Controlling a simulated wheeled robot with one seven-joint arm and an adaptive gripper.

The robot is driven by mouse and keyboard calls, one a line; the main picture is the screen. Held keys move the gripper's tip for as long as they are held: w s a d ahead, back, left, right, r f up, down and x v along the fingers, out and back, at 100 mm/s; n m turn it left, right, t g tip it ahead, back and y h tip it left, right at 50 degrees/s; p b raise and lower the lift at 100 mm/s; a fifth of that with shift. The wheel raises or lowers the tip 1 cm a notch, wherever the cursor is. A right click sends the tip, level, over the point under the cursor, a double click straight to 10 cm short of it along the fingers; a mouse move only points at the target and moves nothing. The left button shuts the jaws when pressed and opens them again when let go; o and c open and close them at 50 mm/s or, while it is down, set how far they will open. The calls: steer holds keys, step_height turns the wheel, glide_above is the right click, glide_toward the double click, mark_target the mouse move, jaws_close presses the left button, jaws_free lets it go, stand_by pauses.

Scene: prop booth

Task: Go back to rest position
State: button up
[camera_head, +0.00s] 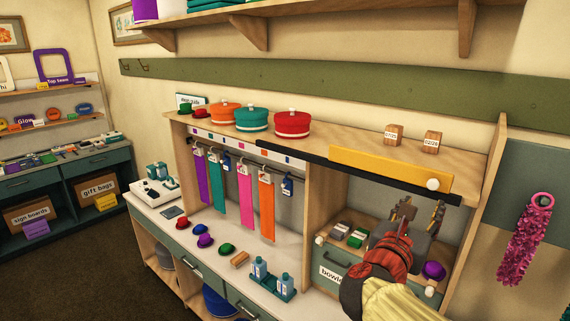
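My gripper (421,213) is at the lower right, in front of the open cubby under the shelf top. Its two dark fingers point up and are spread apart, with nothing visible between them. My arm comes in from the bottom edge. A yellow panel (388,169) with a white knob lies along the shelf's front edge, above and behind the fingers. A small purple hat (434,270) is just right of my red wrist. My gripper and arm hide part of the cubby.
Red (292,124), teal (251,118) and orange (225,113) round boxes and two wooden blocks (394,135) stand on the shelf top. Coloured ties hang below. Small hats and blue bottles (259,268) stand on the counter. A pink garland (527,238) hangs at right.

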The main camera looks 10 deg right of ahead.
steer(key=s+a+f+m+g+y+b, duration=0.1)
steer(key=s+f+m+g+y, duration=0.2)
steer(key=f+m, duration=0.5)
steer(key=s+a+f+m+g+y+b, duration=0.1)
steer(key=s+f+m+g+y, duration=0.15)
steer(key=s+f+m, duration=0.6)
steer(key=s+a+f+m+y+b, duration=0.2)
steer(key=a+f+m+y+b, duration=0.2)
steer(key=a+f, duration=0.5)
steer(key=s+a+f+m+y+b, duration=0.2)
steer(key=a+f+m+y+b, duration=0.2)
steer(key=a+f+b, duration=0.5)
steer(key=shift+a+f+m+y+b, duration=0.35)
steer(key=shift+a+f+m, duration=0.2)
steer(key=shift+a+f, duration=0.1)
steer(key=shift+s, duration=0.1)
